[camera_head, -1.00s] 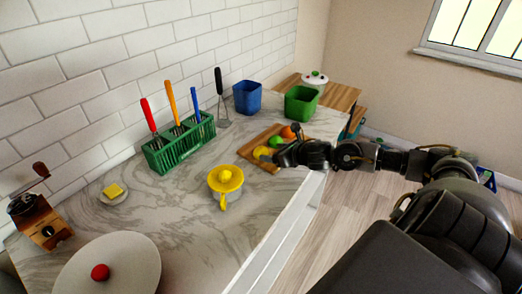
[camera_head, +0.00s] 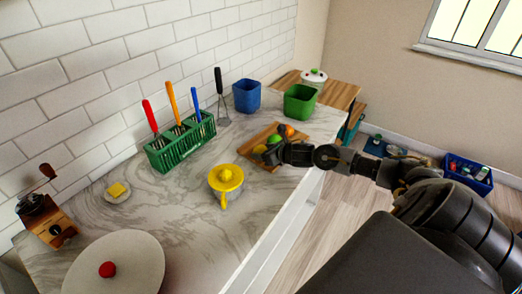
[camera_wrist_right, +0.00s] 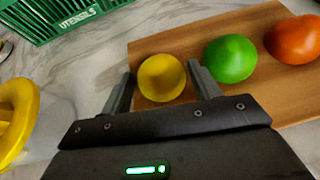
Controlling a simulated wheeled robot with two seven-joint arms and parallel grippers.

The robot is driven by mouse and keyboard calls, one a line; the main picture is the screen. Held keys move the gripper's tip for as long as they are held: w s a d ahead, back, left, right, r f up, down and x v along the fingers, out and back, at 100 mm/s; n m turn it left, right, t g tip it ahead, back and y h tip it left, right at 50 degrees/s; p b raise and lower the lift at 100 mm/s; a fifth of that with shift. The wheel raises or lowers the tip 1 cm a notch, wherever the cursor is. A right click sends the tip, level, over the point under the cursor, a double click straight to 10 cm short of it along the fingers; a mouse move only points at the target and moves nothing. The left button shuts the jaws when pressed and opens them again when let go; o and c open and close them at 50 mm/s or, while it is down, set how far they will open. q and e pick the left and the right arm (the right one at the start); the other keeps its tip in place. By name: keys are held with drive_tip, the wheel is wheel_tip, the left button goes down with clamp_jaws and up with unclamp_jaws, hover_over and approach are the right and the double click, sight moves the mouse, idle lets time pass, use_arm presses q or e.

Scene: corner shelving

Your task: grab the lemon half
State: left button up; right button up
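The yellow lemon half (camera_wrist_right: 161,77) sits on the wooden cutting board (camera_wrist_right: 150,45), at its near left part in the right wrist view. My right gripper (camera_wrist_right: 160,82) is open, with one finger on each side of the lemon half and a narrow gap at each side. In the head view the right gripper (camera_head: 268,154) is low over the board (camera_head: 262,135) and partly covers the lemon half (camera_head: 259,149). My left gripper is not in view.
A green lime (camera_wrist_right: 230,58) lies close beside the right finger, with an orange fruit (camera_wrist_right: 295,40) beyond. A yellow-topped juicer (camera_head: 226,180) stands left of the board. A green utensil rack (camera_head: 180,145), blue bin (camera_head: 247,96) and green bin (camera_head: 301,102) stand farther back.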

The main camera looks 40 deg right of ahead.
drive_tip(key=c, duration=0.5)
drive_tip(key=shift+r+b, duration=0.45)
drive_tip(key=shift+r, duration=0.05)
drive_tip(key=r, duration=0.1)
drive_tip(key=r+b, duration=0.1)
drive_tip(key=shift+s+d+r, duration=0.1)
drive_tip(key=shift+s+r, duration=0.2)
drive_tip(key=shift+r, duration=0.05)
drive_tip(key=s+r+b, duration=0.1)
drive_tip(key=r, duration=0.1)
drive_tip(key=s+r, duration=0.2)
drive_tip(key=shift+s+d+b, duration=0.2)
drive_tip(key=shift+s+b, duration=0.1)
drive_tip(key=shift+b, duration=0.05)
drive_tip(key=b+v, duration=0.2)
drive_tip(key=v, duration=0.3)
drive_tip(key=shift+c, duration=0.2)
drive_tip(key=b+v, duration=0.2)
drive_tip(key=v, duration=0.4)
